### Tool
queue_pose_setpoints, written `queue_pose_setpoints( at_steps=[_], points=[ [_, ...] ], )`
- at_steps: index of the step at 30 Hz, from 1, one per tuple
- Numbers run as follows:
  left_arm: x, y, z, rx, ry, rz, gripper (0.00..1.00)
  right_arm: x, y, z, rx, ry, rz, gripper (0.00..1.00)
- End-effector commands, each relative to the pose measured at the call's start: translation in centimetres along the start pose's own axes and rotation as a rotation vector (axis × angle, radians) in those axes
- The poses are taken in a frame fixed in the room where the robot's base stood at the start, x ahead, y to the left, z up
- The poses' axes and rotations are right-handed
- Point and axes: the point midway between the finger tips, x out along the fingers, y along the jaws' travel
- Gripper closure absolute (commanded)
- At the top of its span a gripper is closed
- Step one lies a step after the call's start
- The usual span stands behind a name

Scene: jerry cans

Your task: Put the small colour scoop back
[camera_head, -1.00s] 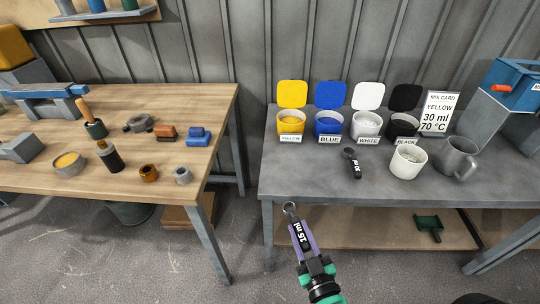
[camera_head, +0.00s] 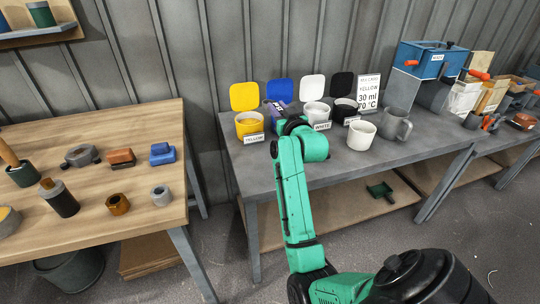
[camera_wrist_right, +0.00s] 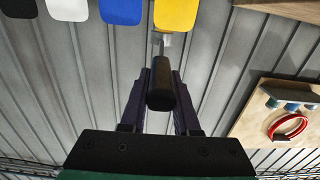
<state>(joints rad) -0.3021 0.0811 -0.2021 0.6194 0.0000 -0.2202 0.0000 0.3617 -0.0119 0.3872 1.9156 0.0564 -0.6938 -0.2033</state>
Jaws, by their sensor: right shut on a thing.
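My right gripper (camera_head: 281,109) is raised in front of the blue pot, near the yellow pot (camera_head: 249,123). It is shut on the small colour scoop, whose black handle (camera_wrist_right: 160,90) sits between the purple fingers in the right wrist view. The scoop's grey end points away, towards the yellow lid (camera_wrist_right: 175,14). The gripper and arm hide most of the blue pot; its blue lid (camera_head: 280,90) stands up behind. The larger scoop on the grey table is hidden now. My left gripper is not in view.
The white pot (camera_head: 315,112), black pot (camera_head: 345,108), a white cup (camera_head: 362,135) and a grey jug (camera_head: 396,124) stand to the right on the grey table (camera_head: 375,165). A mix card (camera_head: 368,92) stands behind them. A wooden bench (camera_head: 100,205) with several small parts is at left.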

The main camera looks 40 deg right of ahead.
Motion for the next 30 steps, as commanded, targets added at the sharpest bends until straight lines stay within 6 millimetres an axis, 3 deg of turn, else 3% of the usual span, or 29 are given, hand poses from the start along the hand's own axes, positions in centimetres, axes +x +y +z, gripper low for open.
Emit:
queue_pose_setpoints(
  at_steps=[2,5,16,25,30],
  points=[
    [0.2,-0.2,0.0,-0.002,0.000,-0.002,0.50,0.2,0.9,-0.5,0.006,0.001,0.015,1.00],
    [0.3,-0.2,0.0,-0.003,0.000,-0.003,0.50,0.3,0.9,1.4,0.008,-0.007,0.016,1.00],
    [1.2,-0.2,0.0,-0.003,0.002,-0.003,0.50,0.4,0.7,13.2,0.004,-0.003,0.016,1.00],
    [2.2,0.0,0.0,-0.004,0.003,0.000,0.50,0.4,0.7,18.6,0.001,-0.002,0.015,1.00],
    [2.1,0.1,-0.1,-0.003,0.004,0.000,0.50,0.4,0.6,19.1,0.003,0.001,0.016,1.00]
  ],
)
